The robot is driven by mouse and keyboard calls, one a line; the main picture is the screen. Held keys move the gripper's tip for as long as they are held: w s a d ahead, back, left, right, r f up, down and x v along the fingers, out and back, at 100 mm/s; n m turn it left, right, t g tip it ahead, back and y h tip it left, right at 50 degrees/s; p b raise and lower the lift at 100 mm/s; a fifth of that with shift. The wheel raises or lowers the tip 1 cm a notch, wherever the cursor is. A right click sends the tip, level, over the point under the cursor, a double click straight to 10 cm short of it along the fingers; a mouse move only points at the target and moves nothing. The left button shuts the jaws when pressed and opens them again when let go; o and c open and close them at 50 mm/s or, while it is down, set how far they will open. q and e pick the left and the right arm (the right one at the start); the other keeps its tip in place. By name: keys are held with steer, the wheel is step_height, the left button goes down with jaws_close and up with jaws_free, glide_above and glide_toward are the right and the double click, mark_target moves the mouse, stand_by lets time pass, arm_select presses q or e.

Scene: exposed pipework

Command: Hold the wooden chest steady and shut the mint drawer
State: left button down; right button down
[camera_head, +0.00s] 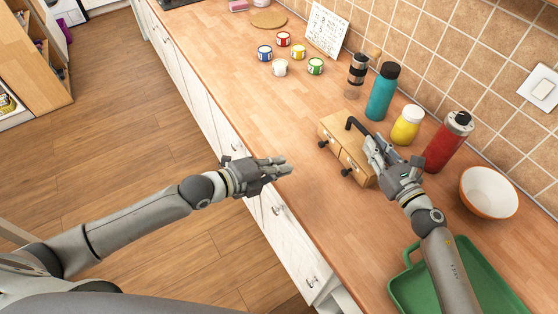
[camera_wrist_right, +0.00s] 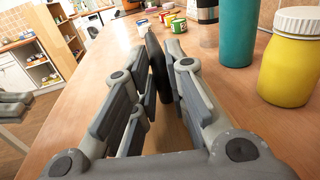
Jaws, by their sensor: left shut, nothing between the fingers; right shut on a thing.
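The small wooden chest (camera_head: 335,127) stands on the counter, with two dark knobs on its front and a dark handle (camera_head: 356,125) on top. Its drawer fronts look wood-coloured; I see no mint colour, and cannot tell how far any drawer stands out. My right gripper (camera_head: 372,148) is over the chest's top, shut on the dark handle, which shows between its fingers in the right wrist view (camera_wrist_right: 156,65). It hides part of the chest. My left gripper (camera_head: 284,166) is shut and empty above the counter's front edge, left of the chest and apart from it.
Behind the chest stand a teal bottle (camera_head: 383,92), a yellow jar (camera_head: 407,125), a red bottle (camera_head: 448,141) and a grinder (camera_head: 357,72). A bowl (camera_head: 489,192) and a green tray (camera_head: 402,285) are to the right. Several small paint tins are farther back. Counter left of the chest is clear.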

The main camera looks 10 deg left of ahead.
arm_select(q)
steer(key=shift+s+a, duration=0.1)
steer(key=shift+s, duration=0.05)
arm_select(e)
steer(key=c, duration=1.4)
jaws_free()
steer(key=shift+o, duration=0.2)
